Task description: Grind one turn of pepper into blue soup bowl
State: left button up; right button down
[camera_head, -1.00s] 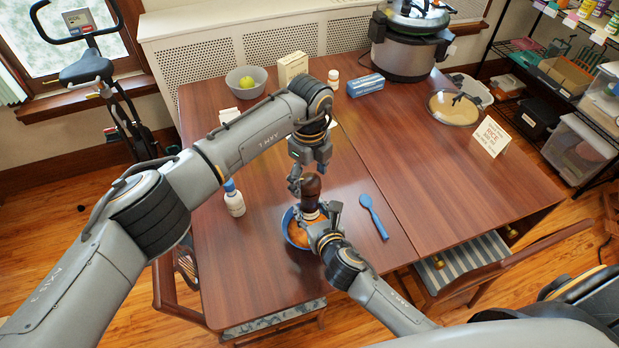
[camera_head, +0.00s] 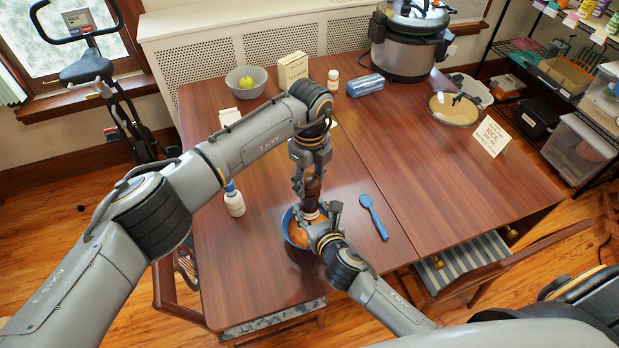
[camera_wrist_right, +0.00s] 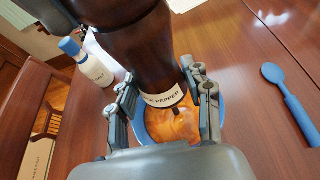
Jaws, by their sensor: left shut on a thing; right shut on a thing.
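A dark brown pepper mill (camera_head: 313,187) with a white label band stands upright over the blue soup bowl (camera_head: 291,238), which holds orange soup. My right gripper (camera_head: 322,222) is shut on the mill's lower body. In the right wrist view the mill (camera_wrist_right: 143,50) is between its two fingers, with the label reading pepper and the bowl (camera_wrist_right: 140,134) beneath. My left gripper (camera_head: 307,183) is shut on the top of the mill from above and hides much of it. Whether the mill touches the bowl is hidden.
A blue spoon (camera_head: 374,217) lies right of the bowl. A white salt bottle with a blue cap (camera_head: 234,202) stands to the left. A grey bowl (camera_head: 246,84), a box (camera_head: 292,70) and a large cooker (camera_head: 408,50) are farther back. The right half of the table is mostly clear.

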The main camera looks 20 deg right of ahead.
pick_arm(q)
jog(key=m, duration=1.1)
jog(key=shift+m, duration=0.3)
jog(key=m, duration=1.1)
jog(key=shift+m, duration=0.4)
jog(key=o, duration=1.2)
jog(key=shift+c, duration=0.2)
